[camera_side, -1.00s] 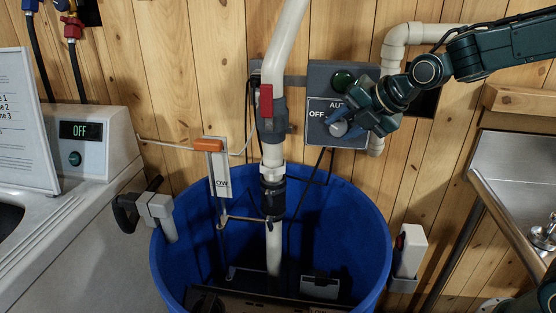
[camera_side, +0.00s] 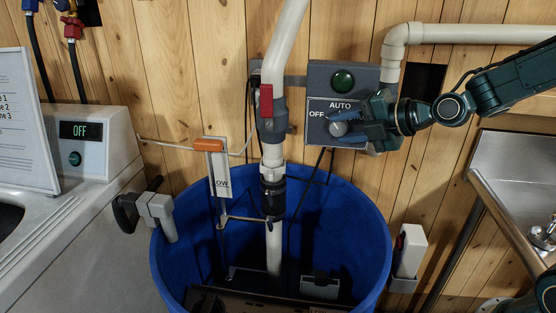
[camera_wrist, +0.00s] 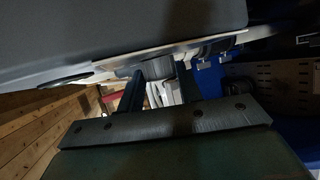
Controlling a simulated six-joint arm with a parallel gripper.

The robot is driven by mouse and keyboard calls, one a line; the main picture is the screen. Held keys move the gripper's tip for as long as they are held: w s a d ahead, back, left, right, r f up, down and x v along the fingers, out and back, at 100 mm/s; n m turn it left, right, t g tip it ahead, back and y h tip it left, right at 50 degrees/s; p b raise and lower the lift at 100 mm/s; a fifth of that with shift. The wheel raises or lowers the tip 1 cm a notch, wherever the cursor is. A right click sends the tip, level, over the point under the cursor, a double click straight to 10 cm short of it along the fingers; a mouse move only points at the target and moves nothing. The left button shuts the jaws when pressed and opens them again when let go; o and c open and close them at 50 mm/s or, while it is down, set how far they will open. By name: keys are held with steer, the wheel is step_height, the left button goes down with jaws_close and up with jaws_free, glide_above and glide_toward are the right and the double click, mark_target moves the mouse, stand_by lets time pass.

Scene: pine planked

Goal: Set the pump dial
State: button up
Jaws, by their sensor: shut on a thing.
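The pump control box (camera_side: 318,76) is a dark grey panel on the plank wall, with a green lamp (camera_side: 343,80) at its top. Its plate reads OFF at the left and AUTO at the top; any marking on the right is hidden by my gripper. The grey dial knob (camera_side: 338,128) sits below AUTO. My gripper (camera_side: 345,129) reaches in from the right, its blue fingers shut on the knob. In the wrist view the knob (camera_wrist: 158,68) shows dimly between the two dark fingertips, against the panel (camera_wrist: 90,35).
A blue tub (camera_side: 345,225) stands below, with a white pipe (camera_side: 285,40) and red-handled valve (camera_side: 266,101) left of the box. A metal sink (camera_side: 515,165) is at the right.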

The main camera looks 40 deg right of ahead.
mark_target(351, 90)
steer(key=shift+d+f+m+t+y, duration=0.1)
steer(key=shift+f+m+t+y, duration=0.2)
steer(key=shift+t, duration=0.4)
steer(key=shift+d+f+m+t+y, duration=0.1)
steer(key=shift+m+t+y, duration=0.25)
steer(key=shift+t, duration=0.35)
steer(key=shift+a+r+t+y, duration=0.1)
steer(key=shift+t+y, duration=0.2)
steer(key=shift+y, duration=0.05)
steer(key=o, duration=1)
steer(key=shift+r, duration=0.15)
steer(key=shift+r, duration=1.05)
steer(key=o, duration=0.5)
step_height(351, 90, up, 6)
steer(key=shift+a+r, duration=0.1)
steer(key=shift+a, duration=0.05)
step_height(351, 90, up, 11)
steer(key=shift+r, duration=0.2)
steer(key=c, duration=0.5)
